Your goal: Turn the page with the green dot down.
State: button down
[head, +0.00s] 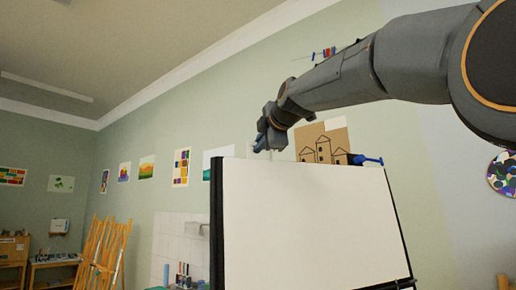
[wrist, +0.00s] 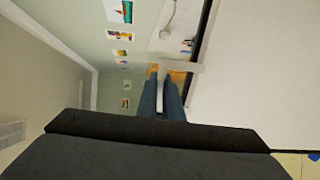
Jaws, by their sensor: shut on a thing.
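A flip chart (head: 308,222) with a blank white front page and dark side rails fills the middle of the head view. Its white sheet also fills the right of the wrist view (wrist: 265,75). My gripper (head: 262,144) is above the chart's top left corner in the head view. In the wrist view, its two fingers (wrist: 165,76) are shut on a narrow pale piece of a page (wrist: 190,67) near the dark rail. Most of the held page is hidden. No green dot shows in either view.
A blue clamp (head: 368,160) sticks up at the chart's top right. Wooden easels (head: 103,250) stand at the left. Pictures hang on the green wall behind, including a brown one with houses (head: 321,142). The space left of the chart looks free.

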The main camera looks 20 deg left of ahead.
jog(key=f+b+v, duration=0.1)
jog(key=b+v, duration=0.4)
jog(key=v, duration=0.3)
jog(key=shift+s+d+b, duration=0.2)
jog(key=shift+s+b, duration=0.1)
jog(key=shift+s, duration=0.05)
dwell(0.3)
jog(key=s+d+f+b, duration=0.1)
jog(key=s+d+b, duration=0.4)
jog(key=s+b, duration=0.1)
jog(key=shift+s+d, duration=0.3)
jog(key=shift+s, duration=0.4)
jog(key=shift+f, duration=0.1)
